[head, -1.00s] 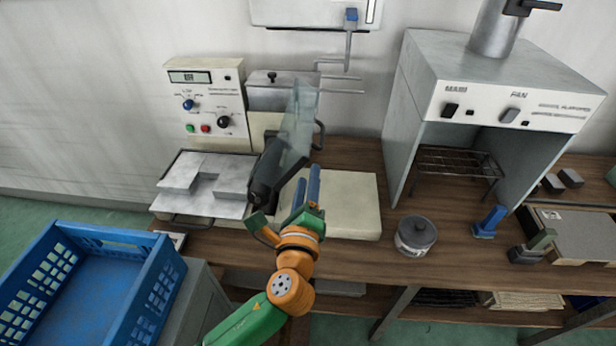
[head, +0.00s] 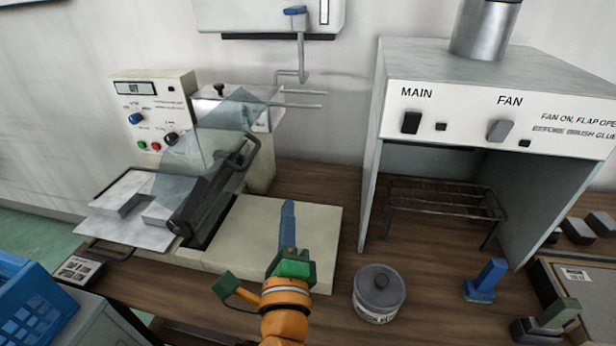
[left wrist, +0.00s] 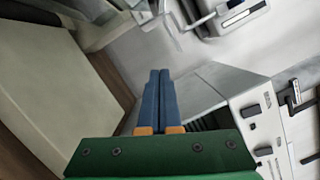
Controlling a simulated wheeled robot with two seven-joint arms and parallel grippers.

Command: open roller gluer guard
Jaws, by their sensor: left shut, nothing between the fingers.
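The roller gluer (head: 270,225) is a cream machine with a dark roller (head: 205,200) at its left part. Its clear guard (head: 205,150) stands tilted over the roller, with a dark bar handle (head: 243,150) on its right side. My left gripper (head: 287,207) is over the machine's flat cream top, right of the guard and apart from it. Its blue fingers are together and empty; they also show in the left wrist view (left wrist: 159,75). My right gripper is not in view.
A control box (head: 153,110) stands behind left, a metal tray with pale blocks (head: 120,210) at left. A grey lidded pot (head: 378,292) is right of my gripper. The hood (head: 480,80) stands behind right with a wire rack (head: 440,198). A blue crate (head: 35,305) is at lower left.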

